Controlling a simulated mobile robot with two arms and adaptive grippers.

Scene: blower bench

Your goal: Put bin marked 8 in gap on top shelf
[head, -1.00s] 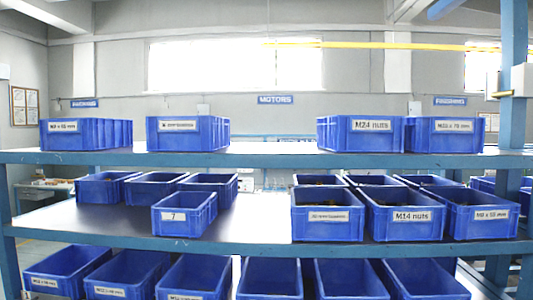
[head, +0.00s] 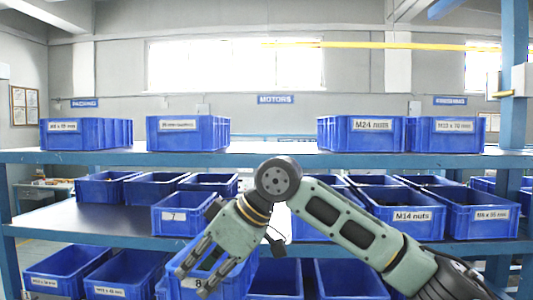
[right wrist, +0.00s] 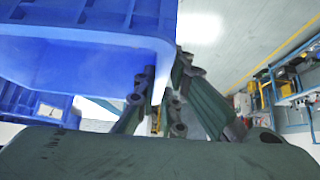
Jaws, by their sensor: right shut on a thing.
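The blue bin marked 8 (head: 238,279) is low in front of the shelves in the head view, tilted, with its label partly covered by fingers. My right gripper (head: 192,280) is shut on its rim. In the right wrist view the bin (right wrist: 90,65) fills the upper left, and the fingers (right wrist: 155,100) close on its edge. The top shelf (head: 270,160) holds blue bins on both sides of a wide gap (head: 273,146) between the second bin from the left (head: 187,134) and the M24 nuts bin (head: 360,134). My left gripper is not in view.
The middle shelf (head: 90,225) holds the bin marked 7 (head: 178,216), the M14 nuts bin (head: 405,217) and several others. More bins stand on the lower level (head: 345,280). A blue post (head: 513,80) rises at the right.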

